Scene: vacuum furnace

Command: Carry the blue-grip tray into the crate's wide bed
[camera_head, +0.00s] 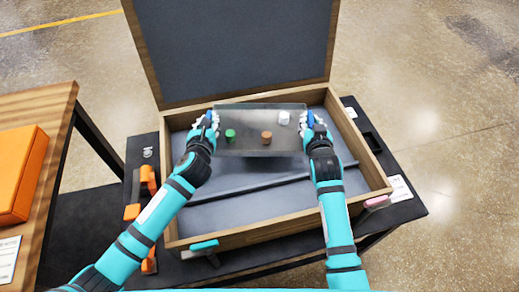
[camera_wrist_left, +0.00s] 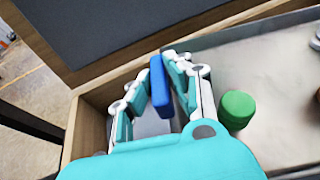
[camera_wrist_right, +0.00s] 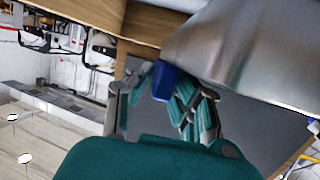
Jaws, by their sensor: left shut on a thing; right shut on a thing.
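The grey tray (camera_head: 250,142) is held level between my two grippers, over the back part of the open wooden crate (camera_head: 240,236). It carries a green piece (camera_head: 230,135), a brown piece (camera_head: 266,137) and a white piece (camera_head: 284,118). My left gripper (camera_head: 208,122) is shut on the blue grip at the tray's left end; the grip shows in the left wrist view (camera_wrist_left: 160,85). My right gripper (camera_head: 309,122) is shut on the right blue grip, seen in the right wrist view (camera_wrist_right: 163,80). The crate's wide bed (camera_head: 240,205) lies under and in front of the tray. I cannot tell the tray's exact height.
The crate's lid (camera_head: 235,50) stands open at the back. A dark divider bar (camera_head: 250,188) crosses the crate floor. The crate stands on a dark table (camera_head: 405,208). A wooden table with an orange box (camera_head: 20,170) is at left. Orange clamps (camera_head: 148,180) sit beside the crate.

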